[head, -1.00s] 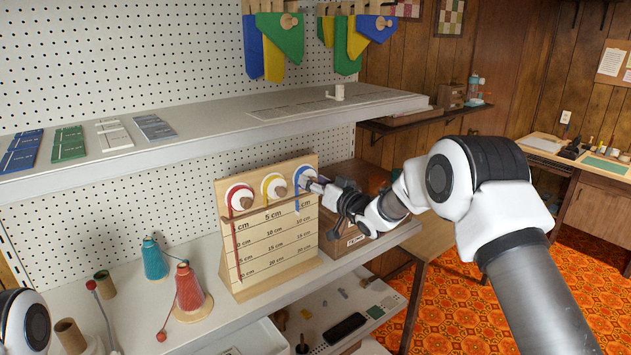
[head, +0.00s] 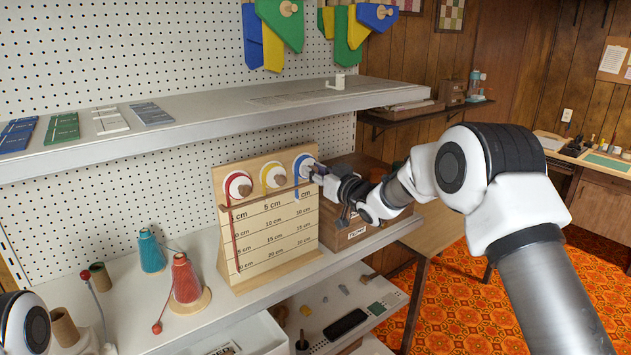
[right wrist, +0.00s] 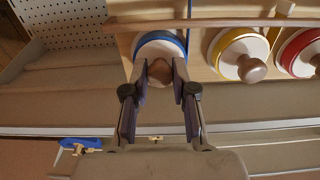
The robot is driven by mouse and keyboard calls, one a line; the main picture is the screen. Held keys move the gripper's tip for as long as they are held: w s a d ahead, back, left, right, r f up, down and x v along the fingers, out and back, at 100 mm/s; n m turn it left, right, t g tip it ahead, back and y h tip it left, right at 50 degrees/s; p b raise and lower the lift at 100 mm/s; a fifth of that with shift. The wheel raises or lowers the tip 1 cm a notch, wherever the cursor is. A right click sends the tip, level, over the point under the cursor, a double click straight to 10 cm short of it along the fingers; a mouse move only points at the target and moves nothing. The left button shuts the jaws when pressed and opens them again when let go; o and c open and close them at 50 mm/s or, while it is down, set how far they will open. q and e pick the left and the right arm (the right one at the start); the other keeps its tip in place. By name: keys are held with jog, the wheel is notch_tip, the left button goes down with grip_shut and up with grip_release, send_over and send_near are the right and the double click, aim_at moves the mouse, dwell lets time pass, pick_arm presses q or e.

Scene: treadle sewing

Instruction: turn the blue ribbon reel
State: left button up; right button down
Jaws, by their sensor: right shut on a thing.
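A wooden board (head: 270,235) with printed cm lengths stands on the lower shelf, with red, yellow and blue ribbon reels along its top. The blue ribbon reel (head: 300,160) is rightmost in the head view, and a short blue ribbon (head: 296,183) hangs from it. My right gripper (head: 316,172) is at its front. In the right wrist view the blue reel (right wrist: 157,42) is at left, and my right gripper (right wrist: 159,72) is shut on its round wooden knob (right wrist: 160,73). My left gripper is outside the views; only a part of my left arm shows.
The yellow reel (head: 273,177) is close beside the blue one, then the red reel (head: 238,186), whose ribbon hangs long. A brown box (head: 345,222) stands right of the board under my wrist. The upper shelf (head: 230,108) overhangs. Thread cones (head: 186,280) stand at left.

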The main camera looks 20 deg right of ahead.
jog(key=shift+a+f+n+b, duration=0.1)
jog(key=shift+f+n+b, duration=0.05)
jog(key=shift+n+b, duration=4.25)
jog(key=shift+a+f+n+b, duration=0.1)
jog(key=shift+n+b, duration=4)
jog(key=shift+n, duration=0.6)
jog(key=c, duration=0.9)
grip_release()
jog(key=shift+r, duration=0.1)
jog(key=shift+c, duration=0.2)
jog(key=shift+s+d, duration=0.1)
jog(key=shift+s, duration=0.05)
jog(key=v, duration=1.1)
jog(key=shift+s, duration=0.35)
